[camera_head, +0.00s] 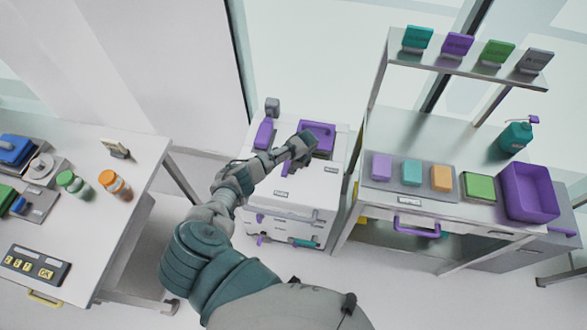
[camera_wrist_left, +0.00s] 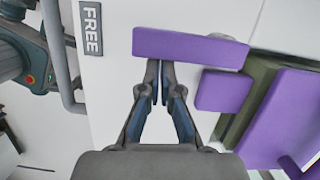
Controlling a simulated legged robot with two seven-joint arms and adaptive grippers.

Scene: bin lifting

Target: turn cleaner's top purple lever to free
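The white cleaner (camera_head: 308,203) stands in the middle of the head view, with purple parts on top. In the left wrist view a long purple bar (camera_wrist_left: 200,48), apparently the top lever, lies across the white top beside a FREE label (camera_wrist_left: 91,28). A small purple part (camera_head: 285,168), probably this lever, shows past my arm in the head view. My left gripper (camera_head: 306,143) is over the cleaner's top. In the wrist view its fingertips (camera_wrist_left: 160,70) are together at the bar's near edge; contact is unclear. My right gripper is out of view.
A purple block (camera_wrist_left: 222,91) and a purple panel (camera_wrist_left: 285,120) sit right of the fingers. A purple handle (camera_head: 265,133) stands at the cleaner's back left. A table (camera_head: 98,222) with bottles is left; a bench (camera_head: 447,153) with shelf and purple bin (camera_head: 530,196) is right.

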